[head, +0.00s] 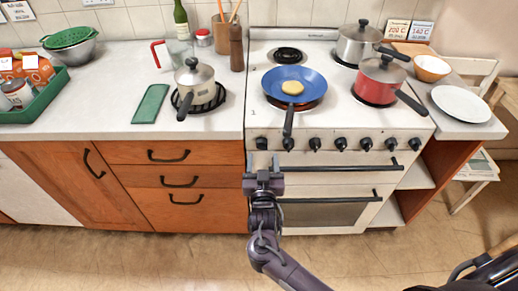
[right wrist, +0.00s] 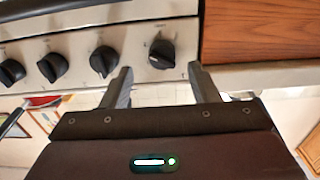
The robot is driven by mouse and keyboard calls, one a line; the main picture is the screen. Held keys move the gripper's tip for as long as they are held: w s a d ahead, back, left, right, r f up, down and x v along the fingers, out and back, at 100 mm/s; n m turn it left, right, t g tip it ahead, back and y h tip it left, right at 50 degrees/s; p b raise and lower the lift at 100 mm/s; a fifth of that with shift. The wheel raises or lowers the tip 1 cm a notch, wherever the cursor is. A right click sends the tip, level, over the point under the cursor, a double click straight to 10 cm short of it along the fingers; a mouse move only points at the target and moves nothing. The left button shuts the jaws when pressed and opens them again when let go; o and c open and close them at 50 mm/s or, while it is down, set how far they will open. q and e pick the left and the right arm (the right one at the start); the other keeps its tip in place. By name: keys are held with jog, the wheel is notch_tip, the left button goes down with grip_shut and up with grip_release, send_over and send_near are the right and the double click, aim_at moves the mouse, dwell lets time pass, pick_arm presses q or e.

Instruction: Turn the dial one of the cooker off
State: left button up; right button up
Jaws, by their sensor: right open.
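The cooker (head: 345,185) has a row of black dials along its white front panel. Dial one (head: 262,143) is the leftmost, by the wooden drawers. In the right wrist view, which is upside down, dial one (right wrist: 161,53) is the rightmost, with a small pale mark on its rim. It is turned at a different angle from the dials beside it. My right gripper (head: 263,178) is just in front of and below dial one. In the right wrist view its open, empty fingers (right wrist: 160,78) point at the dial, one to each side, with no visible contact. My left gripper is out of view.
Neighbouring dials (right wrist: 104,60) stand close beside dial one. The oven door handle (head: 335,168) sticks out below the dials. A blue pan (head: 305,78) on the hob has its handle reaching over the front edge. The floor before the drawers is clear.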

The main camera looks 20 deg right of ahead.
aim_at(262, 145)
jog(key=x, duration=0.4)
jog(key=shift+w, duration=0.3)
jog(key=c, duration=1)
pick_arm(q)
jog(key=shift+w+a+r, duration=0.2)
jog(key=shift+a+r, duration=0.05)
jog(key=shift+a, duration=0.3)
